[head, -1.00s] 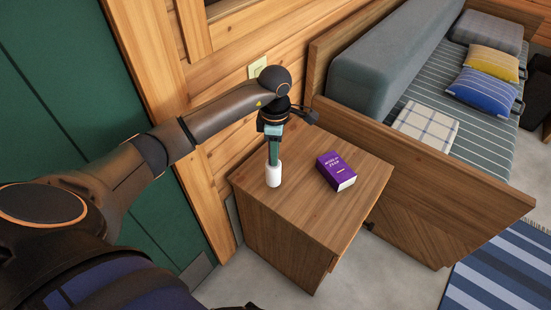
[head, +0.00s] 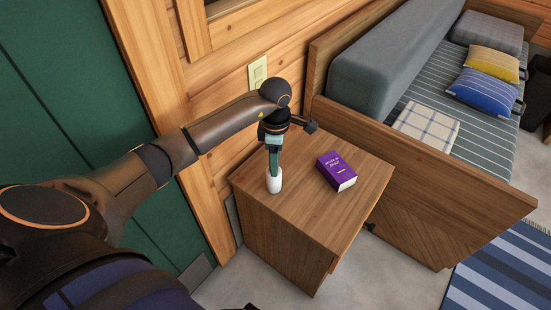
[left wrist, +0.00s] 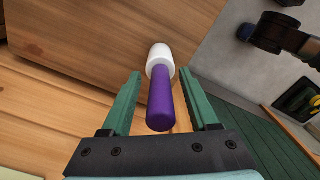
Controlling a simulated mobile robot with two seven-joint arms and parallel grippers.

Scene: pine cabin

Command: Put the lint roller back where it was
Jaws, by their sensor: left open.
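The lint roller has a white roller end (head: 274,184) and a purple handle (left wrist: 161,103). In the head view its white end is down at the left part of the nightstand top (head: 312,208), and it appears to stand upright there. My left gripper (head: 274,172) points down over it from above. In the left wrist view the open fingers (left wrist: 161,84) are on either side of the handle, with a gap showing at each side. The handle is hidden behind the fingers in the head view. My right gripper is not in view.
A purple book (head: 337,171) lies on the nightstand, right of the roller. The wooden wall with a light switch (head: 257,72) is close behind. The daybed's wooden end (head: 430,190) stands at the right. The nightstand's front part is clear.

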